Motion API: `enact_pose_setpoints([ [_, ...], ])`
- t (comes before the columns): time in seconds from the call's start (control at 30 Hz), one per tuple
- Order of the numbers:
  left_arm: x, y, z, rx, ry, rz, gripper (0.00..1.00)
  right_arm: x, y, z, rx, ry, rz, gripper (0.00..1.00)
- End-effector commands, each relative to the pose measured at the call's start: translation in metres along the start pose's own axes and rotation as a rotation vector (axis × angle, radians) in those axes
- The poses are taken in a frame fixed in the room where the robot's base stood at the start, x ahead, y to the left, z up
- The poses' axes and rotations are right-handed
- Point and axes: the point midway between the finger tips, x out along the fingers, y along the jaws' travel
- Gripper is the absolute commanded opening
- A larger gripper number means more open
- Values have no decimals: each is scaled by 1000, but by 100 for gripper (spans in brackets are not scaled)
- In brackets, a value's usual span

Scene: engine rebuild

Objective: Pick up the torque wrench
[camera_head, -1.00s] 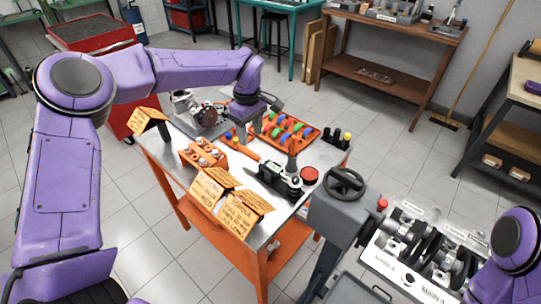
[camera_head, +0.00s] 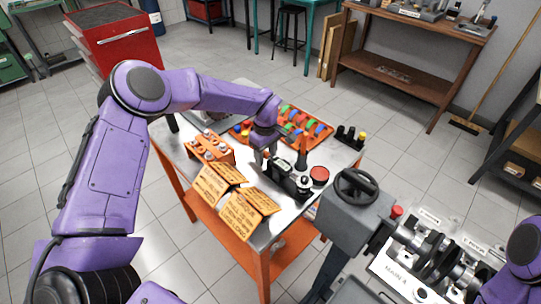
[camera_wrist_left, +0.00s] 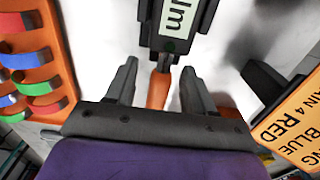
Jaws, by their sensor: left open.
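The torque wrench shows in the left wrist view as an orange handle (camera_wrist_left: 158,88), running up to a black body with a white label ending in "Nm" (camera_wrist_left: 180,22). In the head view this black body (camera_head: 284,180) lies on the steel top of the orange cart (camera_head: 262,238), and my gripper mostly hides the handle. My left gripper (camera_head: 268,158) is low over the handle end. Its open fingers (camera_wrist_left: 160,74) stand on either side of the handle, with a gap on each side. My right gripper is out of view; only part of its purple arm shows at the right.
Yellow folded signs (camera_head: 240,212) stand at the cart's front. An orange block with round parts (camera_head: 208,148) is to the left, and an orange tray of coloured parts (camera_head: 300,124) is behind. A red-topped round tin (camera_head: 319,175) and a grey stand with a handwheel (camera_head: 350,215) are to the right.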

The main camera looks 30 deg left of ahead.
Motion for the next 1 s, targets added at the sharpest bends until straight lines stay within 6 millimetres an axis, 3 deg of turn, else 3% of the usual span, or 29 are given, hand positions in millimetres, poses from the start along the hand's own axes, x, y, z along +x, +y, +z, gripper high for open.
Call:
enact_pose_setpoints([
  [0.27, 6, 0, 0, -2, 0, 2, 50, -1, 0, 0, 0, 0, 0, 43],
  [0.4, 6, 0, 0, -1, 0, 1, 4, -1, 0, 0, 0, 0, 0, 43],
  [0.43, 6, 0, 0, -1, 0, 2, 0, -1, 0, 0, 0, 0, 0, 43],
  [0.77, 4, 0, -1, -1, 0, 3, 0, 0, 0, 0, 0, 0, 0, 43],
  [1.0, -26, 1, -1, -3, -1, 7, 0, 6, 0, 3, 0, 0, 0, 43],
])
